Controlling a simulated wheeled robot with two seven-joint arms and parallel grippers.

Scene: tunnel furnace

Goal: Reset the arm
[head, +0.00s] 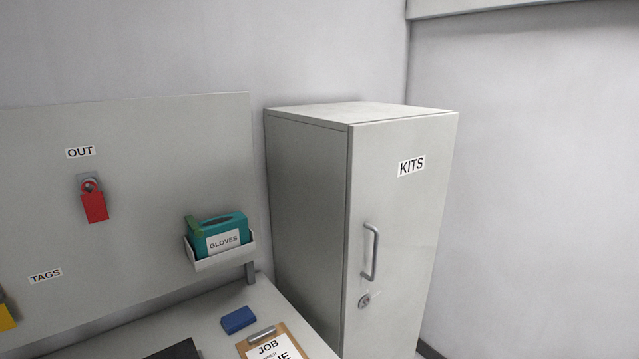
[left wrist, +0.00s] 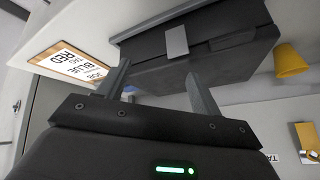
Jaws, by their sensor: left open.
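My left gripper (left wrist: 155,88) shows in the left wrist view with its two grey fingers spread apart and nothing between them. A dark grey case (left wrist: 200,50) with a light latch plate lies beyond the fingertips, and I cannot tell whether they touch it. Neither of my grippers shows in the head view, and my right gripper is in no view.
A grey KITS cabinet (head: 395,235) stands shut. A white bench (head: 215,315) holds a blue block (head: 238,320) and a JOB clipboard (head: 270,345). The board (head: 140,220) above carries a red padlock (head: 94,203) and a GLOVES box (head: 222,240). A yellow cup-like object (left wrist: 290,62) is right of the case.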

